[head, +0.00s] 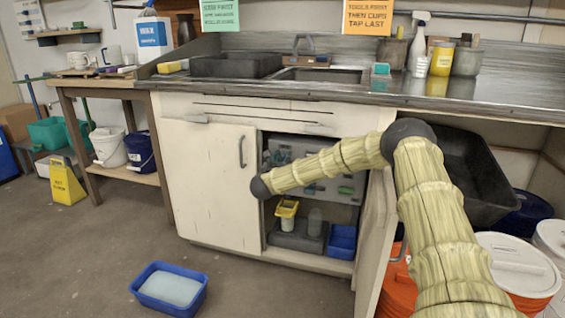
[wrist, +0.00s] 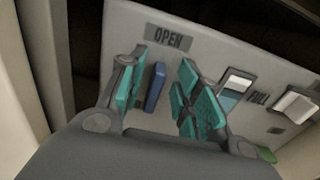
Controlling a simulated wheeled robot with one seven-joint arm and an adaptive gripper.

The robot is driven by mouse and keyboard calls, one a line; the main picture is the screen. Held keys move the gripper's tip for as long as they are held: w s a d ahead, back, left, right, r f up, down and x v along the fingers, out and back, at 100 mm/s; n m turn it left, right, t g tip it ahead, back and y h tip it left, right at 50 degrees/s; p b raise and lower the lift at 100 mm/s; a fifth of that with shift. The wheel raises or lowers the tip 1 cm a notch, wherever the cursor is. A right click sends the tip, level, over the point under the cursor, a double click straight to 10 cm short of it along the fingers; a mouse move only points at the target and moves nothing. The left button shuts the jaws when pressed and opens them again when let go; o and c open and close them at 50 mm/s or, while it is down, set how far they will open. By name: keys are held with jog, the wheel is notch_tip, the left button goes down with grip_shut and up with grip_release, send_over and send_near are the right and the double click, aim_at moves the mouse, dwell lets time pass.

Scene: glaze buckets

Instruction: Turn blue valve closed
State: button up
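My gripper (wrist: 163,75) is open, with teal finger pads on either side of the handle. The left pad is close to the handle; a wider gap shows on the right. I cannot tell whether either pad touches it.
The left cabinet door (head: 210,185) is shut; the right door (head: 375,240) stands open beside my arm. A blue tub (head: 168,288) sits on the floor in front.

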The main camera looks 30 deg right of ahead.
jog(key=shift+w+d, duration=0.2)
grip_shut()
jog(key=shift+a+n, duration=0.1)
jog(key=shift+n, duration=0.2)
jog(key=shift+w+a+f+n+p, duration=0.3)
jog(key=shift+n+p, duration=1.4)
jog(key=shift+n, duration=1.2)
jog(key=shift+w+a+f+n+p, duration=0.15)
jog(key=shift+w+f+n+p, duration=0.2)
jog(key=shift+n+p, duration=1.95)
jog(key=shift+w+a+f+n+p, duration=0.3)
jog(key=shift+n+p, duration=0.75)
jog(key=shift+n, duration=2.45)
jog(key=shift+s+f, duration=0.15)
jog(key=shift+f, duration=0.05)
